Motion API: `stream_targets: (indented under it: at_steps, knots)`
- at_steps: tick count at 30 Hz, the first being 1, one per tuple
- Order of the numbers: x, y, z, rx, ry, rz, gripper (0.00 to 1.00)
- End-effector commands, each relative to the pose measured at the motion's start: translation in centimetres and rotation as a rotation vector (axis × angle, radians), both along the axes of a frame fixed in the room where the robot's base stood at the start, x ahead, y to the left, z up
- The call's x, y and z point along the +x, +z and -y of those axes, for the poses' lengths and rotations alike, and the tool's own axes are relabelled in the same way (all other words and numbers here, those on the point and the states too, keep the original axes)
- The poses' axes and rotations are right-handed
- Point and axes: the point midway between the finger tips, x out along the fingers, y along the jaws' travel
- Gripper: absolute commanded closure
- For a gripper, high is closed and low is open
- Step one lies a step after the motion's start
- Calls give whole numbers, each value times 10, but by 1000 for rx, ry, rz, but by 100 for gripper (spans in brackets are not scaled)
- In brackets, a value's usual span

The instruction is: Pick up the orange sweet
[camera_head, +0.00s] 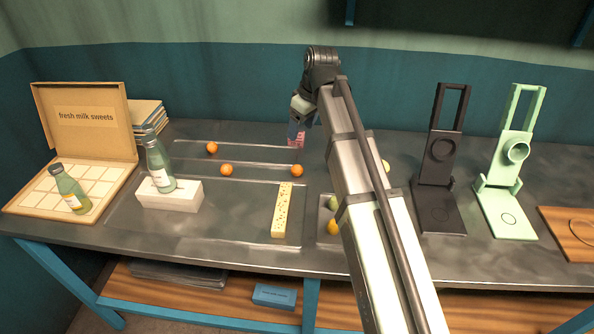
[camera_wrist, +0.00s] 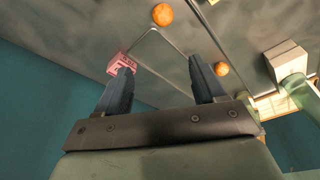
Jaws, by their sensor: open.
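Three round orange sweets lie on the metal counter in the head view: one (camera_head: 212,147) at the back left, one (camera_head: 227,170) in front of it, and one (camera_head: 297,170) to the right, near my arm. My gripper (camera_head: 297,130) is over the back of the counter, behind the right sweet. In the wrist view my gripper (camera_wrist: 160,78) has its two dark fingers spread with nothing between them. One orange sweet (camera_wrist: 162,14) is beyond the fingers at the top edge; another (camera_wrist: 221,69) is just beyond the right finger.
A small pink box (camera_head: 298,140) is close by my gripper, beside the left finger in the wrist view (camera_wrist: 122,62). A bottle (camera_head: 160,170) stands on a white block (camera_head: 170,195) at left. A yellow speckled bar (camera_head: 282,210) lies in front. Dark (camera_head: 440,165) and green (camera_head: 505,160) stands are at right.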

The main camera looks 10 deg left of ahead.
Motion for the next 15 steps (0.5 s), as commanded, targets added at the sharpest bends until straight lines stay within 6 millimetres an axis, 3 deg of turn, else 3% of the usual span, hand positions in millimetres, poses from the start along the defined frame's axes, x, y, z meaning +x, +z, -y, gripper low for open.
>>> stream_targets:
  at_steps: [8,15]
  knots:
    - [-12,-12,-2,-85,-158,-67,31]
    - [-11,-41,-5,-88,-164,-70,31]
